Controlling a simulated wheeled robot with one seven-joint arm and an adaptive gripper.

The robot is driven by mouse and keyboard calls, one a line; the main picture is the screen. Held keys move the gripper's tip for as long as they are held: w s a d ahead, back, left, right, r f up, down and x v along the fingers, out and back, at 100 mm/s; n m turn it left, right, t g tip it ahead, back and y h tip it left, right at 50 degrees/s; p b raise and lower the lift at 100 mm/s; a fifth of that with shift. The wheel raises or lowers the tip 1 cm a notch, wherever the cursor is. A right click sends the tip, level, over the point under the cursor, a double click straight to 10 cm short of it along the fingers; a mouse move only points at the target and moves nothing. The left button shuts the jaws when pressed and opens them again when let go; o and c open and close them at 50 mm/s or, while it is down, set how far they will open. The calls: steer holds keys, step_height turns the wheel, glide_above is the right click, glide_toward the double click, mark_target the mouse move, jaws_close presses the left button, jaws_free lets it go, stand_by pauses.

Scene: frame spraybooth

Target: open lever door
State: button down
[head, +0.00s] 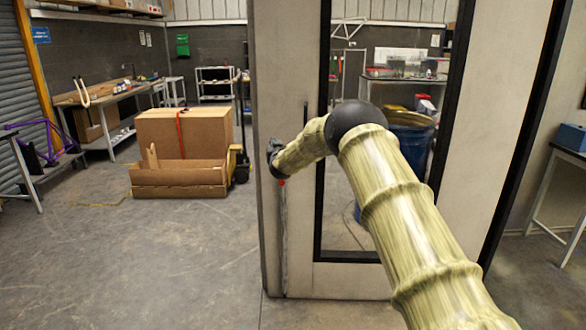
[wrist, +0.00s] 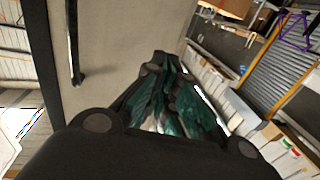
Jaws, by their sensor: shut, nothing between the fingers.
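The door (head: 350,275) is a pale panel with a black-framed window, standing in the middle of the head view. Its dark, slim handle (head: 306,115) shows as an upright bar left of the window, partly behind my arm. The handle also shows in the wrist view (wrist: 75,45), on the pale door face left of the fingers. My gripper (head: 273,155) is at the door's left edge, left of and below the handle. In the wrist view its dark green fingers (wrist: 165,95) are together and empty, apart from the handle. Whether they touch the door edge is unclear.
Open concrete floor (head: 150,260) lies left of the door. Beyond it stand a large cardboard box (head: 205,130), a workbench (head: 110,95) and a purple bike frame (head: 40,140). A blue drum (head: 410,140) shows through the window. A table with a blue box (head: 570,137) is at right.

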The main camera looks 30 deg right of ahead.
steer(key=s+a+b, duration=0.3)
steer(key=s+a, duration=0.2)
steer(key=s, duration=0.4)
steer(key=s+a+f+g+y, duration=0.1)
steer(key=s+a+f, duration=0.1)
steer(key=s+f, duration=0.35)
steer(key=s+a+f+n+g, duration=0.1)
steer(key=s+a+f, duration=0.1)
steer(key=f, duration=0.7)
steer(key=s+a+f+g+y, duration=0.1)
steer(key=s+a+f, duration=0.2)
steer(key=f, duration=0.4)
steer(key=s+a+f+n+g+y, duration=0.1)
steer(key=s+a+f+g, duration=0.2)
steer(key=s+f, duration=0.7)
steer(key=s+a+f+g+y, duration=0.1)
steer(key=s+a+f+g, duration=0.15)
steer(key=s+f, duration=0.75)
steer(key=s+a+f+g, duration=0.2)
steer(key=s+f, duration=0.3)
steer(key=s, duration=0.6)
steer(key=s+a+f+g, duration=0.15)
steer(key=s+f, duration=0.35)
steer(key=s, duration=0.6)
steer(key=s+a+g, duration=0.1)
steer(key=s+g, duration=0.4)
steer(key=s, duration=2)
steer(key=shift+a+f+n+y, duration=0.2)
steer(key=shift+f+n+y, duration=0.05)
steer(key=shift+n+y, duration=0.05)
